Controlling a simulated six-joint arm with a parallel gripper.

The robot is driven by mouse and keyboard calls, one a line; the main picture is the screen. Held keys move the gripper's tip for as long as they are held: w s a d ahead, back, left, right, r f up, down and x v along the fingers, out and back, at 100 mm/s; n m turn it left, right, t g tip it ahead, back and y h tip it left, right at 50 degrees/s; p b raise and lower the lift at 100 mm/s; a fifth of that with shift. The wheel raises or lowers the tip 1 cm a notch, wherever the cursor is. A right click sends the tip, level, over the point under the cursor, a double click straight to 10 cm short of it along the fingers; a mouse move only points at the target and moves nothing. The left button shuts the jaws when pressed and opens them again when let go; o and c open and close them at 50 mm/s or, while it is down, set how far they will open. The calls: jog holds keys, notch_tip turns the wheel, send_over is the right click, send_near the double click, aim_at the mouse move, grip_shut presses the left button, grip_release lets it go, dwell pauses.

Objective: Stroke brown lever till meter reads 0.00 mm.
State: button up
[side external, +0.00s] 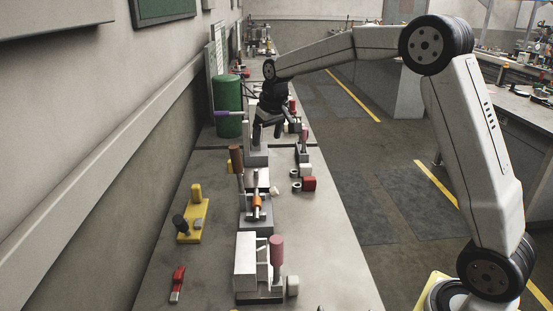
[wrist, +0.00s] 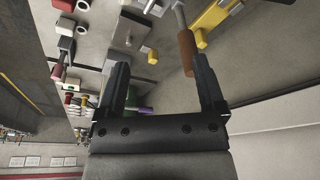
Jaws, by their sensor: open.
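The brown lever (side external: 236,160) stands nearly upright on a grey fixture (side external: 257,222) with an orange part, midway along the bench. In the wrist view the brown lever (wrist: 187,52) shows its handle end near the right finger, within the span between the fingers; whether it touches cannot be told. My gripper (side external: 268,130) is open and empty. In the side view it hangs beyond the lever, farther along the bench and above a grey fixture. The wrist view shows both fingers of my gripper (wrist: 163,85) spread apart. No meter reading is legible in either view.
A pink-handled fixture (side external: 277,250) stands nearer the camera. A yellow fixture (side external: 193,213) and a red clamp (side external: 177,283) lie left. A green cylinder (side external: 228,105) stands by the wall, near my gripper. A red block (side external: 309,184) lies right. The bench's front right is clear.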

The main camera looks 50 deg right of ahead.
jog(key=shift+v, duration=0.75)
dwell(0.5)
jog(key=s+d+f+m+t+y, duration=0.1)
jog(key=s+d+f+m+y, duration=0.1)
jog(key=m, duration=1.2)
jog(key=s+d+f+m+t+y, duration=0.1)
jog(key=s+d+m, duration=0.3)
jog(key=m, duration=1)
jog(key=d, duration=0.3)
jog(key=shift+s+f+t+y, duration=0.3)
jog(key=shift+s+f+y, duration=0.05)
jog(key=shift+f+y, duration=0.05)
dwell(0.8)
